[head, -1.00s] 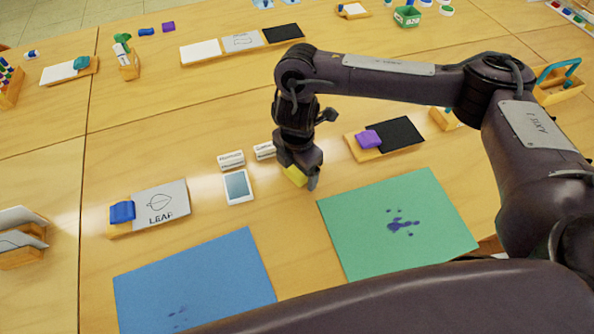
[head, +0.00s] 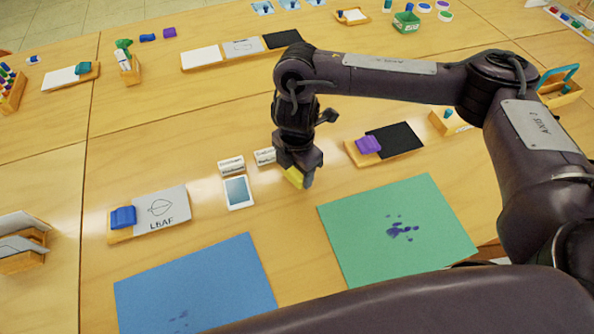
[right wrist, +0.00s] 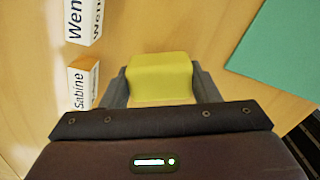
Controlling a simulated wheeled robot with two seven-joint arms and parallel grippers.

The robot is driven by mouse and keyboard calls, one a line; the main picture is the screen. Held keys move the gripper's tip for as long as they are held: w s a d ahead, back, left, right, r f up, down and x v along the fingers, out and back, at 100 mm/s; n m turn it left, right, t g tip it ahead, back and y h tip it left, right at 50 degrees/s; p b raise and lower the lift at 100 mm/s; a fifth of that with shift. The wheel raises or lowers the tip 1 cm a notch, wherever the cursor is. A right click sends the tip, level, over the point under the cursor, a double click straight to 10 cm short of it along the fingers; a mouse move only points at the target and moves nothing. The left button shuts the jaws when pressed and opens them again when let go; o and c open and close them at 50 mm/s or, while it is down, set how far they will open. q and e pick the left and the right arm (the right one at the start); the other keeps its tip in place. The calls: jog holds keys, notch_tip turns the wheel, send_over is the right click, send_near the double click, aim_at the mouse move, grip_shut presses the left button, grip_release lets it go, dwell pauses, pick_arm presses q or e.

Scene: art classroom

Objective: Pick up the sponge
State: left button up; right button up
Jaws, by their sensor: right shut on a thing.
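A yellow sponge (head: 293,177) is between the fingers of my right gripper (head: 297,181) near the middle of the table. In the right wrist view the sponge (right wrist: 160,78) fills the space between the two grey fingers of my right gripper (right wrist: 160,88), which is shut on it. In the head view the gripper partly hides the sponge. I cannot clearly tell whether the sponge touches the table. My left gripper is not in view.
Two white name blocks (head: 231,165) and a small white-framed tablet (head: 238,192) lie just left of the gripper. A green sheet (head: 350,215) with dark stains and a blue sheet (head: 200,275) lie nearer. A purple cloth (head: 368,145) rests on a holder to the right.

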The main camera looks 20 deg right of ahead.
notch_tip(320, 180, up, 19)
jog(key=p, duration=0.3)
jog(key=shift+f, duration=0.2)
